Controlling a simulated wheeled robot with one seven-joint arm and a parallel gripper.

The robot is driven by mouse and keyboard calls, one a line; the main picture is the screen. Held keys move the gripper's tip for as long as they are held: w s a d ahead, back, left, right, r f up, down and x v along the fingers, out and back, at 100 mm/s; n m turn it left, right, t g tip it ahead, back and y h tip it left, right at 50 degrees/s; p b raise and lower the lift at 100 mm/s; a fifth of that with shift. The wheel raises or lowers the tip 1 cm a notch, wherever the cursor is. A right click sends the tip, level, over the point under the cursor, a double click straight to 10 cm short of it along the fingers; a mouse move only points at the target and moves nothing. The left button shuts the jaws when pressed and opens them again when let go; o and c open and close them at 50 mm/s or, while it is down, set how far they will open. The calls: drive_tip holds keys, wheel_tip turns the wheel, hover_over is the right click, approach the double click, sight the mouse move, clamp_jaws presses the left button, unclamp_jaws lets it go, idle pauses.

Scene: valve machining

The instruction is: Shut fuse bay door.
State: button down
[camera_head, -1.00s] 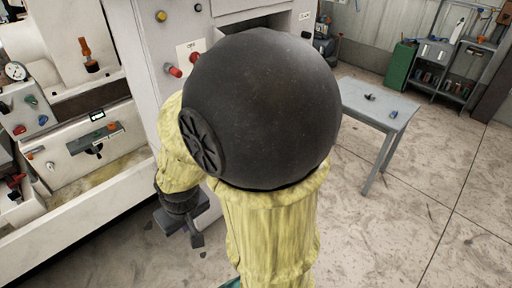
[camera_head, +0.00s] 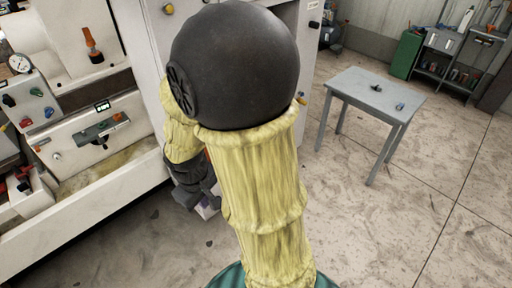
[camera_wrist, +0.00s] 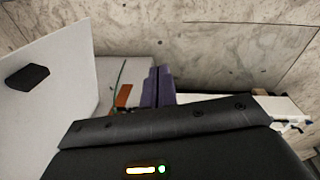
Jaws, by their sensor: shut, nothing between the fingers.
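A white panel with a black handle (camera_wrist: 27,76), which looks like the fuse bay door (camera_wrist: 65,100), stands open at the left of the wrist view. Beside it is a pale recess (camera_wrist: 125,72) with an orange part (camera_wrist: 123,96) and a thin green wire, apparently the bay. My gripper (camera_wrist: 158,72) shows as two purple fingers together, shut and empty, to the right of the door and apart from its handle. In the head view my dark gripper (camera_head: 188,196) is low beside the machine, partly hidden by my arm. The door cannot be made out there.
The white machine (camera_head: 100,185) with knobs and a gauge fills the left. A grey table (camera_head: 365,88) with small items stands at right, and a tool shelf (camera_head: 445,65) is at the back wall. The concrete floor between is clear.

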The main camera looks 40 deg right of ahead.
drive_tip(key=w+d+r+n+g+h+p, duration=0.3)
drive_tip(key=w+d+r+n+h+p, duration=0.1)
drive_tip(key=w+d+n+h+p, duration=0.3)
drive_tip(key=w+d+n+p, duration=0.2)
drive_tip(key=d+n+p, duration=0.1)
drive_tip(key=d+n, duration=0.1)
drive_tip(key=shift+d+n+h, duration=0.4)
drive_tip(key=shift+n, duration=0.3)
drive_tip(key=shift+w, duration=0.1)
drive_tip(key=d+r+p+x, duration=0.2)
drive_tip(key=p+x, duration=0.3)
drive_tip(key=x, duration=0.7)
drive_tip(key=shift+s+d+f, duration=0.25)
drive_tip(key=shift+s, duration=0.1)
drive_tip(key=shift+d, duration=0.1)
